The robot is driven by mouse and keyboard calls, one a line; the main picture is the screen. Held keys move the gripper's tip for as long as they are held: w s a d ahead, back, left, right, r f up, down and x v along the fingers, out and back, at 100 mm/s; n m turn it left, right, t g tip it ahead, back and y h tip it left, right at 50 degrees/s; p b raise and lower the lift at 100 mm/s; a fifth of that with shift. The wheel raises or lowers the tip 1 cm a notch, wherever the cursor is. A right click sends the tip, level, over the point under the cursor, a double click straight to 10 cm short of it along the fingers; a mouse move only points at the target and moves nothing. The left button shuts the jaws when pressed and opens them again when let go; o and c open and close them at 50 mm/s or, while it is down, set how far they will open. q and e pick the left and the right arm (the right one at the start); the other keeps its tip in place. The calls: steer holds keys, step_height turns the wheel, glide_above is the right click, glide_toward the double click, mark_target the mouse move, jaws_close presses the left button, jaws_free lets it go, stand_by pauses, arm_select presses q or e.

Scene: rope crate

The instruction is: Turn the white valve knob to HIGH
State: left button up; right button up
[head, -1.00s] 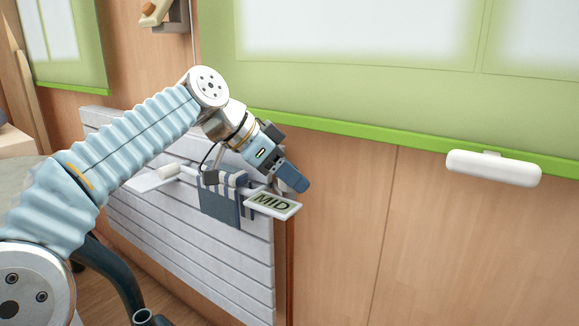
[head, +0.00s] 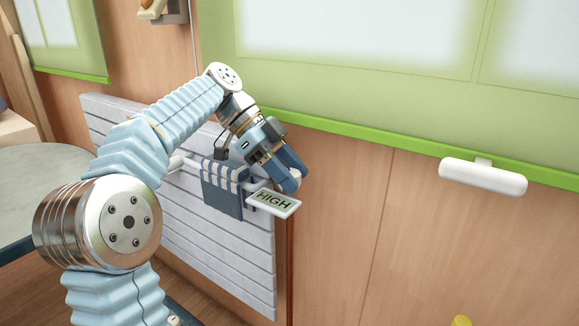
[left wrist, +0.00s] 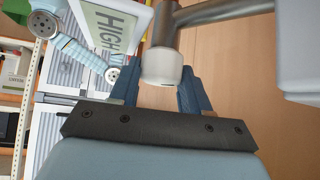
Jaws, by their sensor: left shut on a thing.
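The white valve knob (left wrist: 161,67) sits between the two blue fingers of my left gripper (left wrist: 158,88) in the left wrist view. In the head view my left gripper (head: 290,172) is shut on the knob, of which only a small white part (head: 296,173) shows past the fingers. The display (head: 274,201) just below the gripper reads HIGH. It also shows in the left wrist view (left wrist: 112,30). My right gripper is in neither view.
The white slatted radiator panel (head: 245,262) stands against the wood wall, with a blue striped cloth (head: 221,196) hanging at its top. A white bar (head: 483,177) is at the right. A round table (head: 30,180) is at the left.

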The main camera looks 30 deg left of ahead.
arm_select(q)
steer(key=shift+f, duration=0.1)
stand_by(0.4)
steer(key=o, duration=1)
steer(key=shift+d, duration=0.1)
